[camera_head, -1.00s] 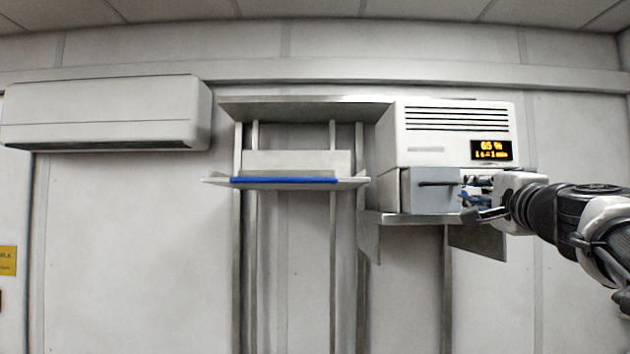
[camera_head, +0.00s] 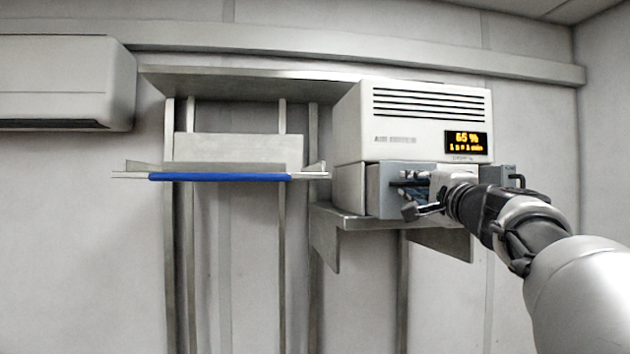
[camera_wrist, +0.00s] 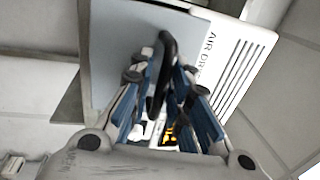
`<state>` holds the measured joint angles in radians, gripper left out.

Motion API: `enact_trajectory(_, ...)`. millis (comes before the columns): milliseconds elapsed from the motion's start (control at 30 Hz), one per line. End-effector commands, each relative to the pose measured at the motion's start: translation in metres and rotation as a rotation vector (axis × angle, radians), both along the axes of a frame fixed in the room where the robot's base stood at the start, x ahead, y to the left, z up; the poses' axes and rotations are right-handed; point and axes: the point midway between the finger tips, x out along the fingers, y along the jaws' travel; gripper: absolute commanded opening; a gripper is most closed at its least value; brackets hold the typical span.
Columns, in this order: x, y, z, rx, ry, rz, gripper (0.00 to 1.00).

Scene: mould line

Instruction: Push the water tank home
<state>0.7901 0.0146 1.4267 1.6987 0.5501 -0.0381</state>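The water tank (camera_head: 384,205) is the grey drawer-like block under the white air dryer (camera_head: 375,140), on a metal shelf. Its grey front reaches past the dryer's right edge and seems to stand a little forward of it. A dark bar handle (camera_head: 518,181) runs across the front, partly hidden by my gripper. My gripper (camera_head: 402,196) is in front of the tank with its fingers apart. In the wrist view, the handle (camera_wrist: 165,60) lies between the blue-padded fingers (camera_wrist: 168,90), with gaps seeming to remain. Whether any finger touches the handle or front is unclear.
The metal shelf (camera_head: 350,221) is under the dryer. To its left is another shelf with a blue front edge (camera_head: 220,177). A white wall unit (camera_head: 60,85) hangs at far left. The dryer display (camera_head: 466,142) is lit orange.

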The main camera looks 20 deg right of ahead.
Motion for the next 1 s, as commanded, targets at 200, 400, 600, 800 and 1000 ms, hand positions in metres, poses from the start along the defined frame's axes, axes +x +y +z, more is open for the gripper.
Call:
enact_trajectory(200, -0.0001, -0.0007, 0.0002, 0.0, 0.0, -0.001, 0.17)
enact_trajectory(400, 0.0001, -0.0006, 0.0, 0.0, 0.0, 0.0, 0.1)
enact_trajectory(600, 0.0001, -0.0005, 0.0001, 0.0, 0.0, 0.0, 0.0)
enact_trajectory(800, 0.0, -0.0005, 0.0003, 0.0, 0.0, 0.0, 0.0)
enact_trajectory(1000, 0.0, -0.0004, 0.0005, 0.0, -0.001, 0.0, 0.0)
